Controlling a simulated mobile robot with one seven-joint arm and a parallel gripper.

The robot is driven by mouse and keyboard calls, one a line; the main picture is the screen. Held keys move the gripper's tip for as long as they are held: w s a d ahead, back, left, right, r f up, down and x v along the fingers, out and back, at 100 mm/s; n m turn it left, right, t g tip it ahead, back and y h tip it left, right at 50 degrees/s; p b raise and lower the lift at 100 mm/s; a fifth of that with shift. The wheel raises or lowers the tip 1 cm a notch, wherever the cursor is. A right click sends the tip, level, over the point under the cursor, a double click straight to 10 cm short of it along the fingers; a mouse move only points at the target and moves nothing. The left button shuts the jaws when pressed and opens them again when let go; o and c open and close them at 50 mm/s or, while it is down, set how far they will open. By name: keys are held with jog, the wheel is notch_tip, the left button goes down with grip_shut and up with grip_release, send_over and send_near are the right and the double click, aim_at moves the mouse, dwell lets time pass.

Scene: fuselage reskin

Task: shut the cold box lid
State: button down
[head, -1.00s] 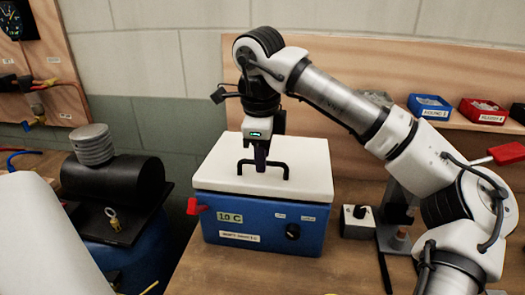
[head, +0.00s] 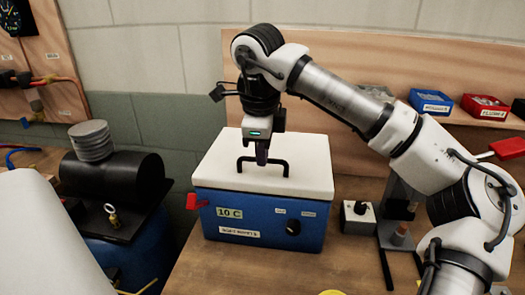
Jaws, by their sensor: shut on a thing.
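The cold box (head: 262,222) is a blue box with a "10 C" label and a dark knob on its front. It stands on the wooden bench. Its white lid (head: 220,165) lies flat on top of the box, and no gap shows along the front edge. A black bar handle (head: 285,165) rises from the lid. My gripper (head: 262,160) points down from above and is shut on the middle of the handle. The fingertips partly hide the handle's middle. The back edge of the lid is partly hidden behind my gripper.
A red latch (head: 196,201) sticks out at the box's left side. A small switch box (head: 358,216) stands to the right. Blue (head: 430,103) and red (head: 484,107) bins sit on a shelf behind my arm.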

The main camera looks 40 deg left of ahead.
jog(key=shift+d+f, duration=0.1)
jog(key=shift+f, duration=0.3)
jog(key=shift+s, duration=0.15)
jog(key=c, duration=1.5)
grip_release()
jog(key=shift+r, duration=0.15)
notch_tip(320, 180, up, 13)
jog(key=s+d+b, duration=0.1)
jog(key=s, duration=0.1)
jog(key=shift+s+d+r, duration=0.2)
jog(key=shift+d, duration=0.05)
